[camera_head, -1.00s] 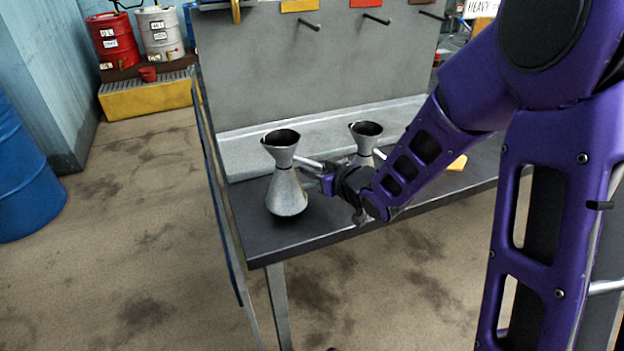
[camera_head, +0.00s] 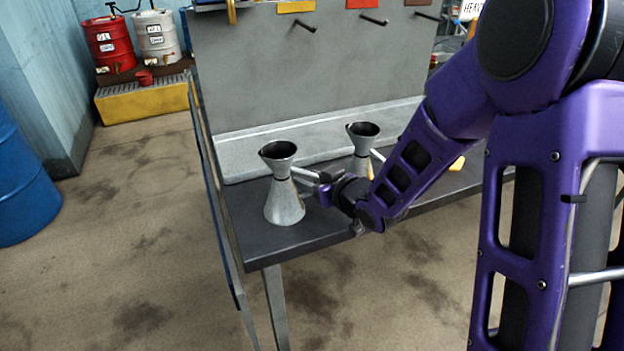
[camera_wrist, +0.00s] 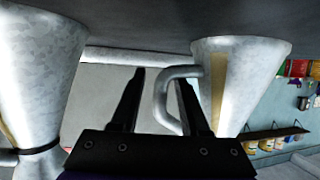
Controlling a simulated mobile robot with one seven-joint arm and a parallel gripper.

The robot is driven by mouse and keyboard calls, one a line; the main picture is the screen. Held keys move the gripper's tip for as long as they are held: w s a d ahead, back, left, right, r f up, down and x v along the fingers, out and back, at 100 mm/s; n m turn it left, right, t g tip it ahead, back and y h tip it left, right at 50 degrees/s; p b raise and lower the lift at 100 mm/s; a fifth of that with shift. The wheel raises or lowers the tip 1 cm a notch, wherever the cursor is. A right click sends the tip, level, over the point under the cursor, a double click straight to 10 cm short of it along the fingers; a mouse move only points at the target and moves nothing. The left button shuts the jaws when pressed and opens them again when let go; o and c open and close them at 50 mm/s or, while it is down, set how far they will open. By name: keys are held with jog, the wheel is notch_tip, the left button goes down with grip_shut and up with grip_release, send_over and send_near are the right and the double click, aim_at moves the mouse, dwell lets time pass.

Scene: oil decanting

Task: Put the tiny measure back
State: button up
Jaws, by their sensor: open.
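Two grey metal hourglass-shaped measures with side handles stand on the dark bench (camera_head: 262,246). The left measure (camera_head: 284,203) stands near the bench's left end. The right measure (camera_head: 361,150) is farther back, its lower part hidden by my arm. I cannot tell which one the task names. My gripper (camera_head: 322,186) is beside the left measure's handle. In the wrist view, which looks upside down, my gripper (camera_wrist: 160,95) is open. A measure's handle (camera_wrist: 165,100) shows between its fingers, and that measure's body (camera_wrist: 240,75) is on the right. The other measure (camera_wrist: 38,75) fills the left edge.
A grey back panel (camera_head: 330,75) with several pegs and coloured labels rises behind the bench. A yellow item (camera_head: 458,163) lies on the bench to the right. Drums on a yellow stand (camera_head: 150,103) and a blue barrel (camera_head: 22,190) are at the left. The bench's front left corner is clear.

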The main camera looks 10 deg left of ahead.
jog(key=shift+r, duration=0.2)
jog(key=shift+s+d+r, duration=0.15)
jog(key=shift+s+d, duration=0.05)
jog(key=shift+d, duration=0.05)
jog(key=v, duration=0.8)
jog(key=shift+s+d, duration=0.25)
jog(key=shift+d, duration=0.05)
jog(key=b+v, duration=0.2)
jog(key=b, duration=0.1)
jog(key=shift+s+b, duration=0.1)
jog(key=shift+b, duration=0.3)
jog(key=shift+s+d+r, duration=0.1)
jog(key=shift+r, duration=0.05)
jog(key=shift+r, duration=0.1)
